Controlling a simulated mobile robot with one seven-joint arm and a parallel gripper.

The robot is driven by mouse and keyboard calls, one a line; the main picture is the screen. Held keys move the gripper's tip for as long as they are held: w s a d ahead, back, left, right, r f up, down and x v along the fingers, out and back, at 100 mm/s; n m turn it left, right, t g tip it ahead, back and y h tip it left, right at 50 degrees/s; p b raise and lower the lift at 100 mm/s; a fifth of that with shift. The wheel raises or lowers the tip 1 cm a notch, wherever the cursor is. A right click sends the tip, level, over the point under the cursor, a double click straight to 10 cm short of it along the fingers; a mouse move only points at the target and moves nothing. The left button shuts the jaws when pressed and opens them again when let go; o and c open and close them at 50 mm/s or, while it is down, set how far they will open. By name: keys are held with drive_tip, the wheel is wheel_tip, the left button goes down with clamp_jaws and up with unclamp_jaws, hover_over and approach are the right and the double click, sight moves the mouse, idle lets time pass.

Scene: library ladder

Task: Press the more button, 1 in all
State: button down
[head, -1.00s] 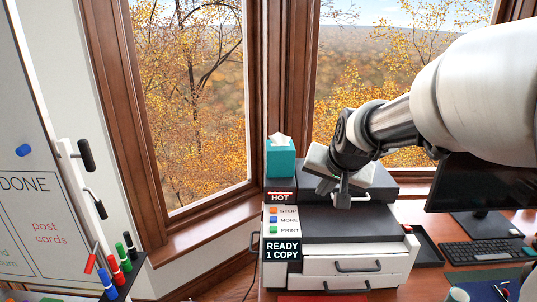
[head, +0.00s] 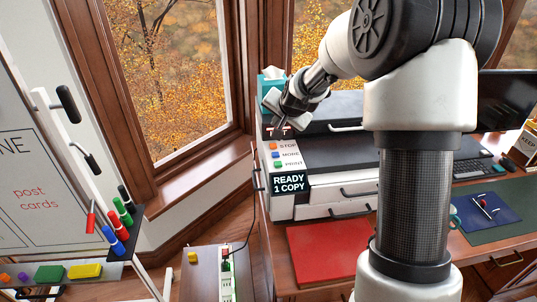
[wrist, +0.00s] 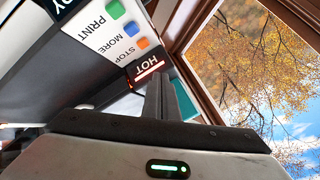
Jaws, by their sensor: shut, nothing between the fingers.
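The blue MORE button (head: 276,155) is on the white front panel of the copier (head: 330,150), between the orange STOP button (head: 274,146) and the green PRINT button (head: 278,164). In the wrist view the blue button (wrist: 130,29) shows at upper centre, unobstructed. The display (head: 289,183) reads "READY 1 COPY". My gripper (head: 274,127) is shut and empty, close to the HOT label above the button column. In the wrist view its fingers (wrist: 160,84) lie just below the HOT label (wrist: 148,69), apart from the blue button in the picture. Whether they touch the copier cannot be told.
A teal tissue box (head: 270,85) stands behind my gripper by the window. A red folder (head: 325,250) lies on the desk before the copier. A whiteboard with a marker tray (head: 120,238) stands at left. A power strip (head: 226,275) lies at lower centre.

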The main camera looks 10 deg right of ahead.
drive_tip(key=shift+f, duration=0.1)
idle(0.3)
drive_tip(key=b, duration=0.5)
hover_over(276, 155)
drive_tip(key=f, duration=0.7)
drive_tip(key=shift+s+f, duration=0.25)
drive_tip(key=shift+f, duration=0.15)
drive_tip(key=shift+f+b, duration=0.45)
drive_tip(key=shift+b, duration=0.1)
drive_tip(key=shift+f, duration=0.1)
idle(0.6)
drive_tip(key=shift+f+b, duration=0.35)
drive_tip(key=shift+b, duration=0.2)
drive_tip(key=shift+f+b, duration=0.5)
drive_tip(key=shift+b, duration=0.05)
idle(0.5)
idle(0.3)
drive_tip(key=shift+r+p, duration=0.45)
drive_tip(key=shift+r, duration=0.45)
